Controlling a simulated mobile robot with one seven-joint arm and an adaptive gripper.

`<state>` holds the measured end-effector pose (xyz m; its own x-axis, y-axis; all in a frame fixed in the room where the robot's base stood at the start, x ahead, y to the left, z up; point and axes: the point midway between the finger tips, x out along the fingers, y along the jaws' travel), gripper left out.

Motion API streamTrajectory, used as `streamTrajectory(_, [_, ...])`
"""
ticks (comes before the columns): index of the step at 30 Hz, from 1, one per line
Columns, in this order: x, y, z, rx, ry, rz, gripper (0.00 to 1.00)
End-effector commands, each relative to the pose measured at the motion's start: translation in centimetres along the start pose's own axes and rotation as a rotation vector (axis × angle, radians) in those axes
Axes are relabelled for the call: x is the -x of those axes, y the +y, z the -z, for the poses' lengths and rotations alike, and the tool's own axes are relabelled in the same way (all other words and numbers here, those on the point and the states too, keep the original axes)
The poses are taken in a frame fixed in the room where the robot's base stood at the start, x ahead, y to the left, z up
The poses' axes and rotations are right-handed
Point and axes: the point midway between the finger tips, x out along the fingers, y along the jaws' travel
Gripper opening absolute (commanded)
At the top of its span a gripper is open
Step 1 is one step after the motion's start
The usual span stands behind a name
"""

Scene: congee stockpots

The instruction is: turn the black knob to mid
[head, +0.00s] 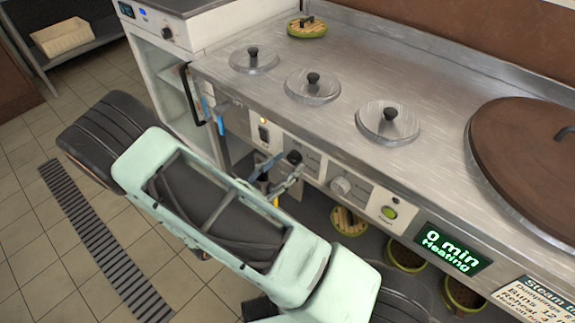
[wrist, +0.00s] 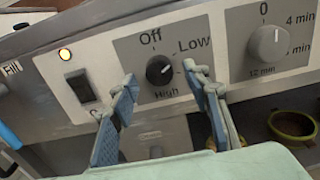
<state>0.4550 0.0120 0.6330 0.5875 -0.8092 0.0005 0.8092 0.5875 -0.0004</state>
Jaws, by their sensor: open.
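The black knob (wrist: 159,69) sits on a grey dial plate in the wrist view. "Off" is above it, "Low" at upper right and "High" below. A small pale mark shows on the knob's right side, but its exact direction is hard to read. No "Mid" label is visible; my right finger covers part of the plate's right side. My gripper (wrist: 160,80) is open, its blue-padded fingers on either side of the knob and apart from it. In the head view the knob (head: 294,157) is on the counter's front panel, with my gripper (head: 277,178) close in front.
A grey timer knob (wrist: 268,44) is right of the dial, and a dark switch (wrist: 82,86) with a lit amber lamp is left. In the head view, lidded pots (head: 313,86) sit in the counter top. A green display (head: 452,248) reads "0 min Heating".

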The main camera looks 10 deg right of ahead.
Motion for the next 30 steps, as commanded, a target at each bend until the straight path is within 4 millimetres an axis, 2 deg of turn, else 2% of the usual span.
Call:
streamTrajectory(5, [-1.07,-0.03,0.02,0.0,0.0,0.0,0.44])
streamTrajectory(13, [-1.16,-0.01,-0.03,0.0,0.001,0.0,0.43])
streamTrajectory(24, [-1.13,0.0,-0.02,0.0,0.001,0.0,0.02])
streamTrajectory(30, [-1.12,0.01,-0.01,-0.014,0.001,-0.001,0.02])
